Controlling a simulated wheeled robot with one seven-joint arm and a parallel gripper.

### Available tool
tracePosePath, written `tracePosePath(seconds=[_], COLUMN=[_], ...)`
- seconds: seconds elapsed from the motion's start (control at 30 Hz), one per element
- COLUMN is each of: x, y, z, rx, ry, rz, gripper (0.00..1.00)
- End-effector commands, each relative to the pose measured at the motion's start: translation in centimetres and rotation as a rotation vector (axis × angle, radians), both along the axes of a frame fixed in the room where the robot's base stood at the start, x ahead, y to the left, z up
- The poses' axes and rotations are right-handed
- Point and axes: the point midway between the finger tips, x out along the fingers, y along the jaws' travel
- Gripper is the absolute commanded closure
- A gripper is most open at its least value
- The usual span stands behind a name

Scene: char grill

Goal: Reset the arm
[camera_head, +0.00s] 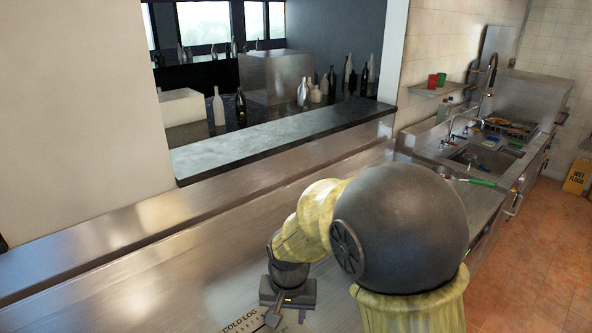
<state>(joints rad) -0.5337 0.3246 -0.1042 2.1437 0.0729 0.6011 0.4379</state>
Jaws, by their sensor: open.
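My arm, with yellowish links and a large dark round joint, fills the lower middle of the head view. My gripper (286,306) points down over the steel counter (130,285), near the bottom edge of the picture. Its jaws are open, and I see nothing held in them. A tan board or sheet lettered "COLD LOG" (243,325) lies right below and beside it, partly cut off by the picture's edge. I cannot tell whether the gripper touches it.
A dark pass-through ledge (270,138) with several bottles behind it runs above the counter. A sink (482,158) and a green-handled tool (482,182) are at the right. A yellow wet floor sign (577,177) stands at the far right. The counter's left part is clear.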

Motion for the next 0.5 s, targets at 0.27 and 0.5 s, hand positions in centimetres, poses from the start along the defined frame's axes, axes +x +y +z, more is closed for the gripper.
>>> tracePosePath(seconds=[0.27,0.5], x=[-1.7,-4.7], y=[-8.2,-14.1], z=[1.1,1.6], rx=[0.003,-0.019], ry=[-0.068,-0.128], rz=[0.012,0.031], gripper=[0.56,0.56])
